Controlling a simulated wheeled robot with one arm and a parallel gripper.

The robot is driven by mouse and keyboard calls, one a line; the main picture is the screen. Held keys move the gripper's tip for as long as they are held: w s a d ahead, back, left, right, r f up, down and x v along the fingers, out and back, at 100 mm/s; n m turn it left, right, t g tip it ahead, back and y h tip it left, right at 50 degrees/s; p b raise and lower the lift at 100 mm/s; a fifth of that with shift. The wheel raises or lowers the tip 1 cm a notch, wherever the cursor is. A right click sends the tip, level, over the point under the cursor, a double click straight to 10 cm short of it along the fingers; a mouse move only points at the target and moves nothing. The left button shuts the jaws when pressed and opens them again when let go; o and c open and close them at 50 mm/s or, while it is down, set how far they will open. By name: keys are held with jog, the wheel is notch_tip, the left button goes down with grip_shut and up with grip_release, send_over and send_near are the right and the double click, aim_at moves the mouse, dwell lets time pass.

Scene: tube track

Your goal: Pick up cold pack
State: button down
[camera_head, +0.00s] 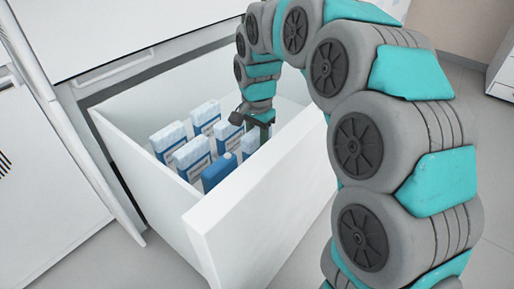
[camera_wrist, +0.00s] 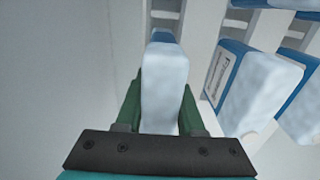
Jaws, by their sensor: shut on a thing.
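In the wrist view, a cold pack (camera_wrist: 165,80), white and frosty on top with a blue side, stands between the two green fingers of my gripper (camera_wrist: 161,108). The fingers are shut on it from both sides. In the head view, my gripper (camera_head: 255,117) reaches down into the right part of the open drawer. It partly hides what it holds there. Other white-and-blue packs (camera_head: 192,157) stand upright in the drawer, to the left of my gripper. Some also show at the right of the wrist view (camera_wrist: 242,85).
The open white drawer (camera_head: 255,205) surrounds the packs, with its front panel close to my gripper. White cabinet fronts (camera_head: 50,185) lie behind and left. Grey floor is clear at the right.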

aim_at(257, 130)
notch_tip(257, 130, up, 9)
jog(key=shift+r, duration=0.2)
dwell(0.3)
dwell(0.8)
